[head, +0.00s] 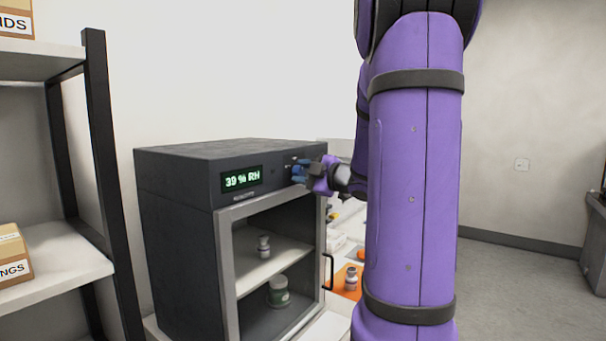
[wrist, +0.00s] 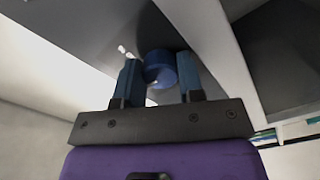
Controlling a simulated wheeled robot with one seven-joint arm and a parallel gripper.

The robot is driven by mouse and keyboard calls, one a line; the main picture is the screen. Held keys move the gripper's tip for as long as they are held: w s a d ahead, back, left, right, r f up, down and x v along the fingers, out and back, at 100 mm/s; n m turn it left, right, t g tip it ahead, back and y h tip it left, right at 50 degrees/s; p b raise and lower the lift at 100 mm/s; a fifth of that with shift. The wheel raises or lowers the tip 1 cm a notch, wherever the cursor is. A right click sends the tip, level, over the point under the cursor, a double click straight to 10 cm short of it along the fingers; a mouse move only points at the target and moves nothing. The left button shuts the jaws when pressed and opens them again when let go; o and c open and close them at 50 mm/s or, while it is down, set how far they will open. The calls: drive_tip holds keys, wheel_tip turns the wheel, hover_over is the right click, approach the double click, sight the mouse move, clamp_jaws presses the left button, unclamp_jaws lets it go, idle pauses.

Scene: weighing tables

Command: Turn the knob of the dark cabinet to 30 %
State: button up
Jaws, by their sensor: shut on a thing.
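The dark cabinet (head: 180,210) stands left of centre in the head view. Its green display (head: 242,179) reads 39 % RH. The blue knob (wrist: 160,68) sits on the cabinet's front panel and shows between the two fingers in the wrist view. My gripper (wrist: 161,78) is shut on the knob, with one finger on each side. In the head view my gripper (head: 306,172) is at the panel's right end, right of the display, and mostly hides the knob.
A shelf rack (head: 105,150) with boxes is at left. Another vial stands on an orange mat (head: 341,281).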

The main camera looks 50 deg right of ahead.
drive_tip(key=shift+n, duration=0.5)
drive_tip(key=o, duration=0.9)
drive_tip(key=shift+s, duration=0.1)
drive_tip(key=shift+f, duration=0.15)
